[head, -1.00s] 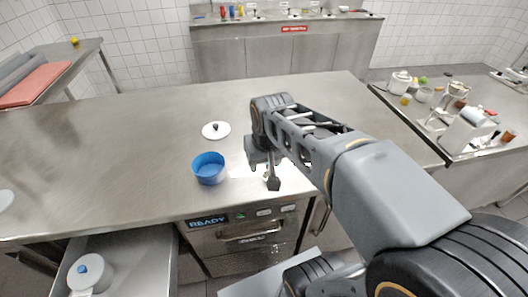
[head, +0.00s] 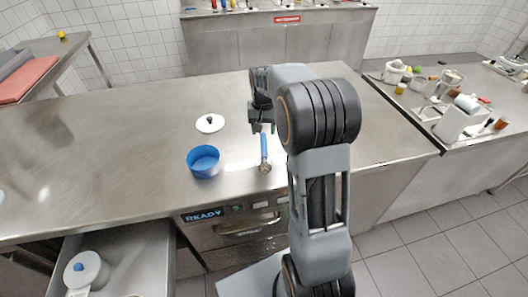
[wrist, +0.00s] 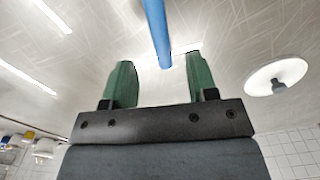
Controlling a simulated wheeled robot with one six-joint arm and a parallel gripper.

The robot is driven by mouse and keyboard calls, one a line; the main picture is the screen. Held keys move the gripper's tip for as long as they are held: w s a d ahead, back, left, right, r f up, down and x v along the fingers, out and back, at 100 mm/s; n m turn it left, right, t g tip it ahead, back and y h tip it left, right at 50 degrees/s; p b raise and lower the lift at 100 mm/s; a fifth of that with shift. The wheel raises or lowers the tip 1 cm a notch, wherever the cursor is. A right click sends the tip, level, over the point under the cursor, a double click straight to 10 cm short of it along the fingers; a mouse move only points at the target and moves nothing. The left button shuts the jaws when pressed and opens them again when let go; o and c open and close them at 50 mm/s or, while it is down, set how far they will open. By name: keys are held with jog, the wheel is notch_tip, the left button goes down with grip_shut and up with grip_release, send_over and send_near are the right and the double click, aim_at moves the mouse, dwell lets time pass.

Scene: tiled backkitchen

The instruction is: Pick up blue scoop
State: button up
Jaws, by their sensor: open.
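The blue scoop (head: 264,148) lies on the steel counter, its blue handle pointing away from me and its metal end towards the front edge. In the wrist view, its blue handle (wrist: 156,28) comes down from the top, its end in line with the gap between my fingers. My gripper (head: 262,128) is at the far end of the handle in the head view. Its green fingers (wrist: 160,75) are apart in the wrist view, with nothing seen clamped between them. I cannot tell how high the fingers are above the handle.
A blue bowl (head: 204,167) stands left of the scoop. A white lid with a dark knob (head: 210,125) lies behind the bowl. An open drawer at lower left holds a white pot (head: 85,270). The counter's left part is mostly clear.

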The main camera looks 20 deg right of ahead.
aim_at(264, 143)
jog(key=shift+f+p, duration=0.35)
jog(key=shift+f, duration=3.15)
jog(key=shift+f, duration=0.15)
jog(key=shift+c, duration=0.4)
grip_shut()
